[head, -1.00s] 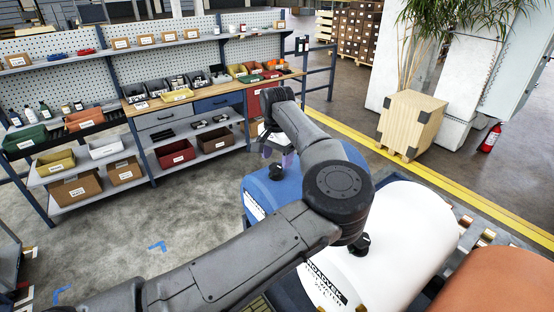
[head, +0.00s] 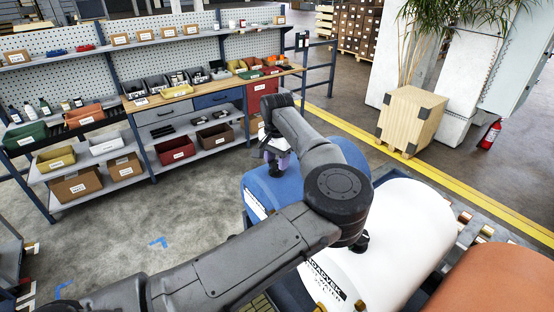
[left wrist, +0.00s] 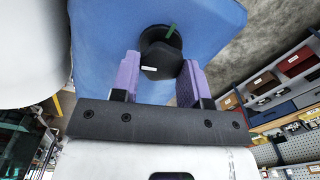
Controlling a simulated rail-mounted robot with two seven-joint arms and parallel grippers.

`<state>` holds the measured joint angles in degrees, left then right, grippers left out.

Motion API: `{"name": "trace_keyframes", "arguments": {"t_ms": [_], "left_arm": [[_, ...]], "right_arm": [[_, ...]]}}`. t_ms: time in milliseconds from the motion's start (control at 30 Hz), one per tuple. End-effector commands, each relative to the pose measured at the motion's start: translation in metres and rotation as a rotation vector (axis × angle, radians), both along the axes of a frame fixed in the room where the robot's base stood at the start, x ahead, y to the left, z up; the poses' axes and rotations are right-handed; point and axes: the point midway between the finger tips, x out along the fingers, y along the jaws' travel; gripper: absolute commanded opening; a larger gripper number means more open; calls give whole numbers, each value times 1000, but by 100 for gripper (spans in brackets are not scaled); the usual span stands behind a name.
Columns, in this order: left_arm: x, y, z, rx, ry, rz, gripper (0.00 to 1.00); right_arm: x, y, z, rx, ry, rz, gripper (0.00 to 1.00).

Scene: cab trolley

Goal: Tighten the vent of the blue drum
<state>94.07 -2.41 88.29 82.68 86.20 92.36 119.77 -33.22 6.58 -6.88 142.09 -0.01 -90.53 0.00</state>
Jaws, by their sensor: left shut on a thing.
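The blue drum (head: 257,191) lies beside the white drum in the head view, partly covered by my left arm. It fills the upper middle of the left wrist view (left wrist: 100,35). Its vent is a black cap (left wrist: 160,60) with a small green mark behind it, standing on the blue surface. My left gripper (left wrist: 160,74) has its two purple fingers on either side of the black cap and is shut on it. In the head view the left gripper (head: 277,160) is over the drum's top, and the cap there is mostly hidden. My right gripper is not in view.
The white drum (head: 400,235) and an orange-brown drum (head: 490,285) lie to the right. A workbench with bins (head: 190,103) stands behind at the left. A wooden crate (head: 411,120) stands beyond the yellow floor line. The grey floor at left is open.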

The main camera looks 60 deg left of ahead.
Motion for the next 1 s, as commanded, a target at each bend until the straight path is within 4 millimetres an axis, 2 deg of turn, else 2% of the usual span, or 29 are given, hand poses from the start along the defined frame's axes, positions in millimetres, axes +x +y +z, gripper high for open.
{"name": "trace_keyframes", "arguments": {"t_ms": [33, 167, 467, 1000], "left_arm": [[0, 0, 0, 0, 0, 0, 29], [0, 0, 0, 0, 0, 0, 18], [0, 0, -3, 0, -1, -56, 18], [0, -2, -4, 0, -1, -513, 18]], "right_arm": [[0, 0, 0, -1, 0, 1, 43], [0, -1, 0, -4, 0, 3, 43], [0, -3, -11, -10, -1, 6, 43], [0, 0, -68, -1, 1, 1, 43]]}}
